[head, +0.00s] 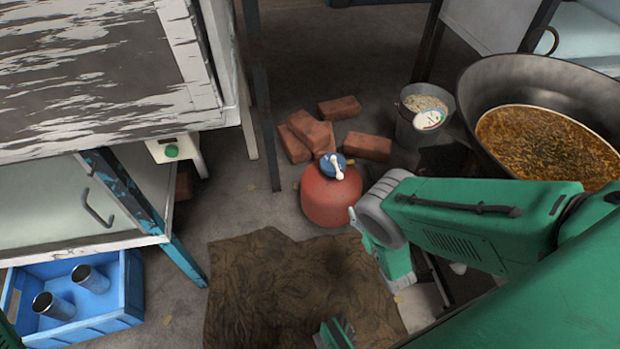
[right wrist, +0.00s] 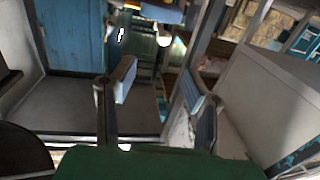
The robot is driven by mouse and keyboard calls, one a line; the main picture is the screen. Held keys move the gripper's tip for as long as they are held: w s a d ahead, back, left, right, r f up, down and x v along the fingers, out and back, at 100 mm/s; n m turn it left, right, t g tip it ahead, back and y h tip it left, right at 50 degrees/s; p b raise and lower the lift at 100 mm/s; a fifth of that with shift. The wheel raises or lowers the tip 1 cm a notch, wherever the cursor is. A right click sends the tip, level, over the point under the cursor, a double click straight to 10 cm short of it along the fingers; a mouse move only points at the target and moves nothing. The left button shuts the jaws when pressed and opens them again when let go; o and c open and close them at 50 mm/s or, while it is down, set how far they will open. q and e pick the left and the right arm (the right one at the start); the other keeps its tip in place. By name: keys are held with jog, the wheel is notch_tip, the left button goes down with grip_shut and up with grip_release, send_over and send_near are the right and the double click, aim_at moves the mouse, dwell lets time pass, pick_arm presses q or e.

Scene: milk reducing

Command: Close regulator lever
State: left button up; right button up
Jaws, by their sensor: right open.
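A red gas cylinder (head: 331,199) stands on the floor near the middle of the head view. On its top sits a blue regulator (head: 328,163) with a white lever (head: 337,166). My right arm reaches in from the right in the head view and bends just right of the cylinder; I cannot make out its gripper clearly there. In the right wrist view my right gripper (right wrist: 165,95) is open, with its two fingers apart and nothing between them. The cylinder and lever are not seen in that view.
Several bricks (head: 340,108) lie behind the cylinder. A bucket (head: 422,120) and a large pan (head: 475,95) stand at the right. A brown sack (head: 262,290) lies in front. A blue crate (head: 85,322) with metal cups sits at lower left, beneath a worn table (head: 100,75).

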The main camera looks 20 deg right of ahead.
aim_at(340, 176)
jog(key=w+b, duration=0.5)
jog(key=w, duration=0.8)
jog(key=shift+w+d, duration=0.1)
jog(key=shift+w, duration=0.45)
jog(key=shift+r, duration=0.1)
grip_shut()
